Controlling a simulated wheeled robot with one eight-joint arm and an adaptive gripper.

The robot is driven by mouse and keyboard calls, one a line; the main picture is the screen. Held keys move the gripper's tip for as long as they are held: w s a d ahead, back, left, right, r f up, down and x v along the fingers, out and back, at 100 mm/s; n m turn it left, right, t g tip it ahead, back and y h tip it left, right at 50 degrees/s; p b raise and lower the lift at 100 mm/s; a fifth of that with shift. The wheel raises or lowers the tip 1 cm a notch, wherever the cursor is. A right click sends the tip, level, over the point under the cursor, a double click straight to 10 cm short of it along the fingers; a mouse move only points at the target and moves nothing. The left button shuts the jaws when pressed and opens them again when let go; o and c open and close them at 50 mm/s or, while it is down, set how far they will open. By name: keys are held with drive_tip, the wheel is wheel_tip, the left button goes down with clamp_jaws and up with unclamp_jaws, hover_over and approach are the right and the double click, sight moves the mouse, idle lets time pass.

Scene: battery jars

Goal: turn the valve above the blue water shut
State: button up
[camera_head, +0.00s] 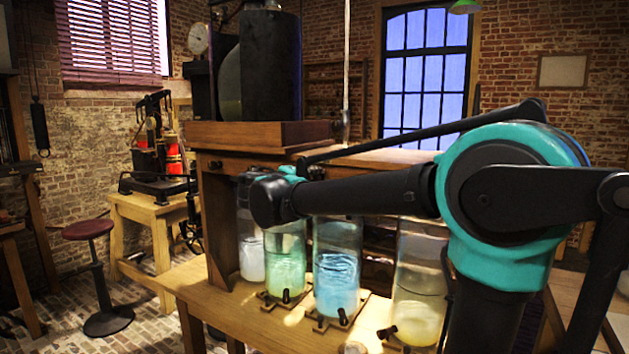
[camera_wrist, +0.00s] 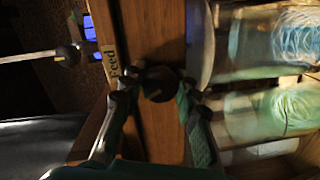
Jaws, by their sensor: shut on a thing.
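In the wrist view, which is turned on its side, my gripper (camera_wrist: 157,92) is shut on a dark round knob (camera_wrist: 160,80) on a wooden beam (camera_wrist: 150,30). A label reading "Feed" (camera_wrist: 111,62) is beside the knob. The jar of blue water (camera_head: 336,272) stands on the bench in the head view; it also shows at the upper right of the wrist view (camera_wrist: 290,38). The jar of green water (camera_head: 285,262) is just left of it. In the head view my arm hides the knob, and my fingers cannot be made out.
A jar with yellowish contents (camera_head: 418,305) stands right of the blue one, and a whitish jar (camera_head: 250,255) at the far left. Small black taps (camera_head: 342,316) stick out at the jar feet. A dark tank (camera_head: 270,65) stands on the wooden stand above.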

drive_tip(key=m, duration=0.4)
drive_tip(key=shift+s+f+m+y, duration=0.1)
drive_tip(key=shift+m+y, duration=0.2)
drive_tip(key=shift+y, duration=0.1)
drive_tip(key=shift+m, duration=0.3)
drive_tip(key=o, duration=1.2)
drive_tip(key=shift+c, duration=0.2)
drive_tip(key=shift+a, duration=0.1)
drive_tip(key=v, duration=1.2)
